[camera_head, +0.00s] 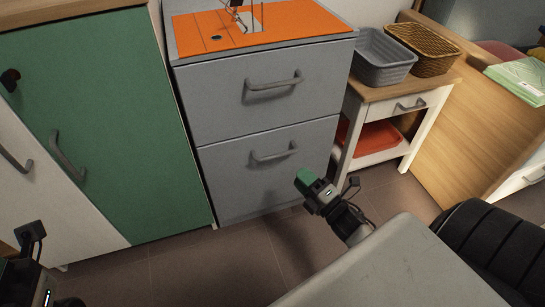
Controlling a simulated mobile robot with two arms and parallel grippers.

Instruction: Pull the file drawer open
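The grey file cabinet (186,101) stands at the centre with two drawers. The upper drawer (220,103) and the lower drawer (230,183) both look shut, flush with the cabinet. Each has a grey bar handle: the upper handle (273,82) and the lower handle (273,154). My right gripper (305,179), with green fingertips, is in front of the lower drawer, below and right of its handle. It appears apart from the handle, and the gap between its fingers cannot be made out.
A green cabinet door (95,120) with a handle is on the left. On the right, a small wooden-topped stand (440,80) holds a grey basket (383,60) and a brown basket (425,48). A black chair (485,245) is lower right. Floor before the cabinet is clear.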

